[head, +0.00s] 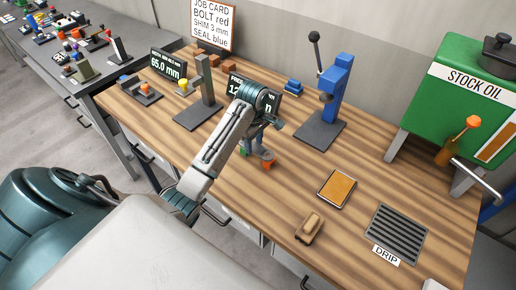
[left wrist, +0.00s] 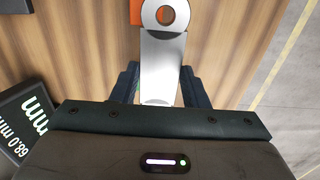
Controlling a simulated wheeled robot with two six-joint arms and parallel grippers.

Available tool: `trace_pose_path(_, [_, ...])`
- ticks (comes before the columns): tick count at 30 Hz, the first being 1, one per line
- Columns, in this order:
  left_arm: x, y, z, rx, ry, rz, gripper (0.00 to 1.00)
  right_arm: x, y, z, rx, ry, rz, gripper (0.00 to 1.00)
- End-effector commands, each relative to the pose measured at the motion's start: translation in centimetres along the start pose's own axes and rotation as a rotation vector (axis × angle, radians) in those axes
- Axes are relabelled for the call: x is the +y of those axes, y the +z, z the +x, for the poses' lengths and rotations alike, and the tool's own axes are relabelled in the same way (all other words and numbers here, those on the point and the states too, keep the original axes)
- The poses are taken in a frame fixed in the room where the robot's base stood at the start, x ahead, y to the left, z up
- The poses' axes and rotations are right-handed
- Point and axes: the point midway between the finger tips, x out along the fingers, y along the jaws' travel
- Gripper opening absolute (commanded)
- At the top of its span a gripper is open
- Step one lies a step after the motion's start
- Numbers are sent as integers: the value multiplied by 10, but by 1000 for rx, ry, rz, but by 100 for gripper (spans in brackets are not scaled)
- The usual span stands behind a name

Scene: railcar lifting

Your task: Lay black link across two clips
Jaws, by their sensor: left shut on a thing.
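My left gripper (head: 262,152) is over the middle of the wooden bench. In the left wrist view, it (left wrist: 160,88) is shut on a flat grey metallic link (left wrist: 163,55) with a round, holed end. The link looks silver-grey here, not black. An orange clip (head: 269,165) is just below the gripper in the head view; part of an orange piece (left wrist: 135,12) shows beside the link's ring end. A green clip (head: 243,149) is partly hidden by my arm. I cannot tell whether the link touches either clip. My right gripper is not in view.
A blue press (head: 337,88) stands behind, and a grey stand (head: 205,92) at the left. A display (head: 240,88) is partly behind my arm. An orange-topped pad (head: 337,188), a small wooden block (head: 310,227) and a drip grate (head: 397,235) lie right of the gripper.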

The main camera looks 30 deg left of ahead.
Motion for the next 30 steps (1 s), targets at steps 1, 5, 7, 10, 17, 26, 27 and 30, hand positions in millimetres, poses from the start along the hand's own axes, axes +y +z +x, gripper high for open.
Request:
trace_pose_path(1, [7,0,-2,-2,1,0,1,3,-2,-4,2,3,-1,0])
trace_pose_path(5, [15,-1,-1,0,0,0,1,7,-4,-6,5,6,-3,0])
trace_pose_path(7, [21,0,-1,0,0,0,1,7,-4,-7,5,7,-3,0])
trace_pose_path(10, [21,0,10,-2,-5,1,1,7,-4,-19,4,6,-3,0])
trace_pose_path(17, [22,-1,34,0,0,0,1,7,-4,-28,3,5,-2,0])
trace_pose_path(26, [22,-1,38,0,0,1,1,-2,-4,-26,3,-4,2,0])
trace_pose_path(27, [21,-1,39,0,0,1,1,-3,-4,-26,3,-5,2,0])
trace_pose_path(30, [21,-1,40,0,-1,1,50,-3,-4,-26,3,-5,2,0])
